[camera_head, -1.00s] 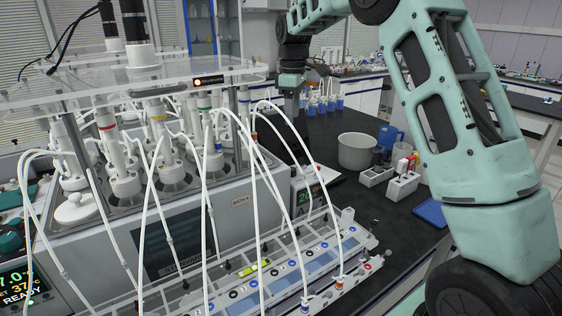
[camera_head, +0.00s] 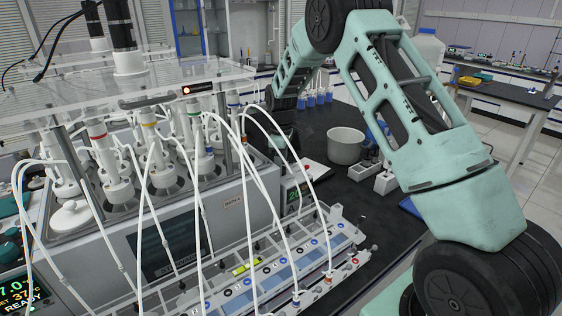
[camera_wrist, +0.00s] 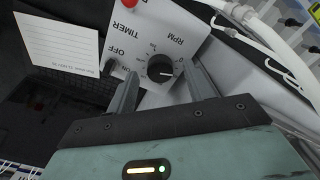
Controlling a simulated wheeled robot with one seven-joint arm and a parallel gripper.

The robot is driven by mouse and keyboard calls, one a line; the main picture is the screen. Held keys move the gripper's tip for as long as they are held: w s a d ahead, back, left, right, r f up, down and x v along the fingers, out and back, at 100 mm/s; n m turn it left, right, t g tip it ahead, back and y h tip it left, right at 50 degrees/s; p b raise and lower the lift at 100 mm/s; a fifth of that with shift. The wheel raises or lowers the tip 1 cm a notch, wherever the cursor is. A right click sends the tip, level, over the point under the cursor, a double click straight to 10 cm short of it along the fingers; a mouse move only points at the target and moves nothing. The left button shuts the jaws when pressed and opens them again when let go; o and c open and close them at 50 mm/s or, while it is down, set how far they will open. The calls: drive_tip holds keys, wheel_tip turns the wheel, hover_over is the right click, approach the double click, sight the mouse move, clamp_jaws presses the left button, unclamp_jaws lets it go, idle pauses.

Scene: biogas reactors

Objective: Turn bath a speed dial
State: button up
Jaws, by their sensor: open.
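The speed dial (camera_wrist: 160,69) is a round black knob with a light pointer mark. It sits on a pale panel (camera_wrist: 131,47) marked RPM, TIMER, OFF and ON in the wrist view. My gripper (camera_wrist: 162,76) is open, with one grey finger on each side of the dial; I cannot tell whether either finger touches it. In the head view, bath A (camera_head: 232,200) is the large grey box carrying white-capped reactors. My fingers are not clear in the head view.
White tubes (camera_head: 258,175) arch from the reactors to a clear rack (camera_head: 318,254) in front. They also cross the wrist view's upper right (camera_wrist: 262,38). A red knob (camera_wrist: 129,3) and white label card (camera_wrist: 58,42) are near the dial. A grey pot (camera_head: 345,146) stands behind.

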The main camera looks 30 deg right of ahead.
drive_tip(key=shift+f, duration=0.5)
drive_tip(key=c, duration=1)
drive_tip(key=shift+o, duration=0.2)
